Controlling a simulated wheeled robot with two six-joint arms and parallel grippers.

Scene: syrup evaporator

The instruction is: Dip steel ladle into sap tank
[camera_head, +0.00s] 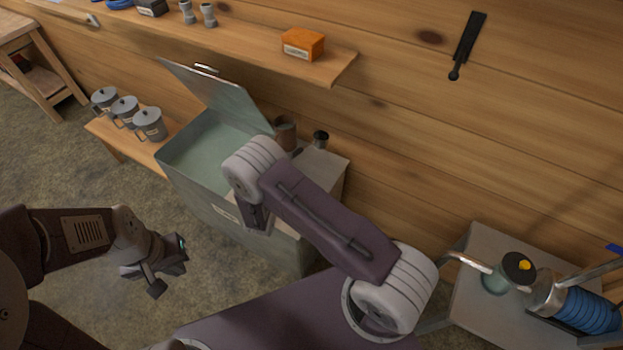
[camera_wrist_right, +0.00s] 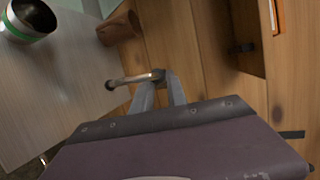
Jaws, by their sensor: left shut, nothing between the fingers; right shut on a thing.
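The sap tank (camera_head: 200,205) is a large grey-green metal box in the head view, with its hinged lid (camera_head: 220,90) raised and its left part open. My right arm reaches over the tank's right part, and its gripper is mostly hidden there by the arm. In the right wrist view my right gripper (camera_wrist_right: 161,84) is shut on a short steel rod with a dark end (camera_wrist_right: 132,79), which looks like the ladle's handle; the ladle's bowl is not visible. My left gripper (camera_head: 158,268) is shut and empty, over the floor left of the tank.
Several grey lidded mugs (camera_head: 124,110) stand on a bench (camera_head: 104,133) left of the tank. A wall shelf (camera_head: 250,50) holds an orange box (camera_head: 303,44). A metal cart (camera_head: 470,300) stands right.

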